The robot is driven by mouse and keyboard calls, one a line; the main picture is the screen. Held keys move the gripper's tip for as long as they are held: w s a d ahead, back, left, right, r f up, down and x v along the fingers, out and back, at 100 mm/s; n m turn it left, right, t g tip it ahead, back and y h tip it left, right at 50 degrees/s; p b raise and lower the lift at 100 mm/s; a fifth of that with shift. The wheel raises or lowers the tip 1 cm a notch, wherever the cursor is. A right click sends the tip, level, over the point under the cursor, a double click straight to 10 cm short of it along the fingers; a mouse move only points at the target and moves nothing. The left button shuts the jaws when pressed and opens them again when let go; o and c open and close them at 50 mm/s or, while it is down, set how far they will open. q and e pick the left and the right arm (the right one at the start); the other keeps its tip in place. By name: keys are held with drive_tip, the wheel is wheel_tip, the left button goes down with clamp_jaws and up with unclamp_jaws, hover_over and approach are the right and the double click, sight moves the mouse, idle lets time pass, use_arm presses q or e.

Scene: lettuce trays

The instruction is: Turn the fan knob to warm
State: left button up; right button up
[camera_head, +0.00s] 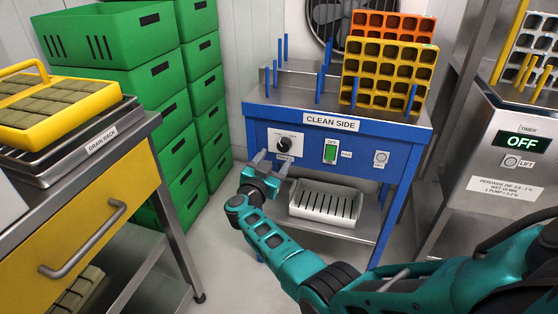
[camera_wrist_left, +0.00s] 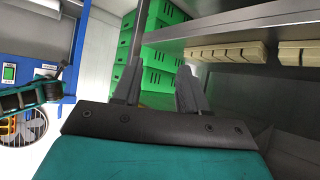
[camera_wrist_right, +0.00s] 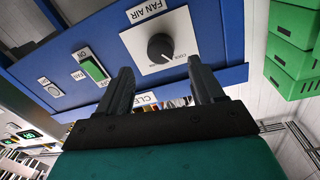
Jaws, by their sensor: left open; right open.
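The fan knob (camera_head: 284,144) is a round black dial on a white plate on the front of the blue bench. In the right wrist view the knob (camera_wrist_right: 160,47) shows just ahead of my fingertips, with a light pointer mark towards the lower right; the small print beside it is hard to read. My right gripper (camera_head: 271,163) is open and empty, a little below and in front of the knob, apart from it.
A green switch (camera_head: 330,153) and a small round button (camera_head: 381,158) are right of the knob. A white slotted basket (camera_head: 325,204) sits on the shelf below. Green crates (camera_head: 110,40) stand left, the drain rack cart (camera_head: 165,170) front left, a steel timer machine (camera_head: 505,170) right.

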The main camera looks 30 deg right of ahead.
sight(283, 148)
drive_tip(key=b+x, duration=0.2)
drive_tip(key=x, duration=0.2)
drive_tip(key=shift+f, duration=0.2)
drive_tip(key=shift+w+d+r+b, duration=0.2)
drive_tip(key=shift+w+d+b, duration=0.2)
drive_tip(key=shift+d+b, duration=0.1)
drive_tip(key=c, duration=1.1)
